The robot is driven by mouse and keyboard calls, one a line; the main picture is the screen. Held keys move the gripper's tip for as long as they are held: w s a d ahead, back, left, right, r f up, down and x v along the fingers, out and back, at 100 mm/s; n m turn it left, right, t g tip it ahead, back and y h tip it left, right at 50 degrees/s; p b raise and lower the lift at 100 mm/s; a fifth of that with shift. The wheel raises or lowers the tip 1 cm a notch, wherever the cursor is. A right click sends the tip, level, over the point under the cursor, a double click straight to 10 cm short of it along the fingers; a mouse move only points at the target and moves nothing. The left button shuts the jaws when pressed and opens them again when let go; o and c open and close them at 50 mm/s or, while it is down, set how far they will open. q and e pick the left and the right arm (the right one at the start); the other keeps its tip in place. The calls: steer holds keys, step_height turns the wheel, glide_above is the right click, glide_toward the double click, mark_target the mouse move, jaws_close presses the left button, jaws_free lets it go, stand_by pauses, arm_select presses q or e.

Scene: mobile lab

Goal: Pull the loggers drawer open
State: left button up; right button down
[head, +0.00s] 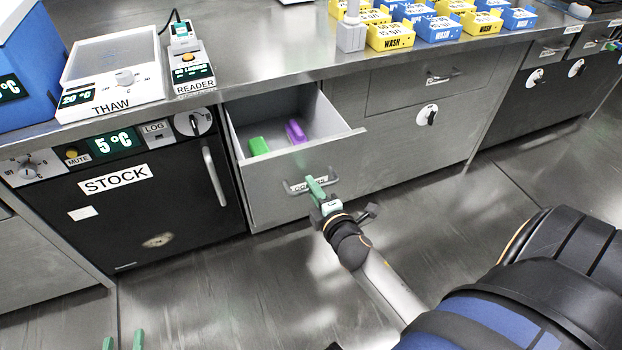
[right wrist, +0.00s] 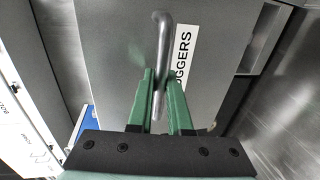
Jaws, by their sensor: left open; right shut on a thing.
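The loggers drawer (head: 265,195) is pulled out from the steel bench. A green logger (head: 258,146) and a purple logger (head: 295,132) lie inside it. My right gripper (head: 316,184) is at the drawer front, shut on the drawer's bar handle. In the right wrist view the handle (right wrist: 164,45) runs between the green fingers (right wrist: 160,100), beside a label (right wrist: 183,55) reading "LOGGERS", partly hidden by a finger. My left gripper (head: 123,342) shows only as two green fingertips, apart and empty, at the bottom left edge.
The black STOCK fridge (head: 130,200) stands left of the drawer. A closed drawer (head: 420,82) is to the right. The THAW unit (head: 112,70), READER (head: 190,65) and yellow and blue WASH boxes (head: 390,38) stand on the bench. Floor in front is clear.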

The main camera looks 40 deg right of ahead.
stand_by(0.3)
steer(key=c, duration=0.8)
jaws_free()
steer(key=shift+c, duration=0.2)
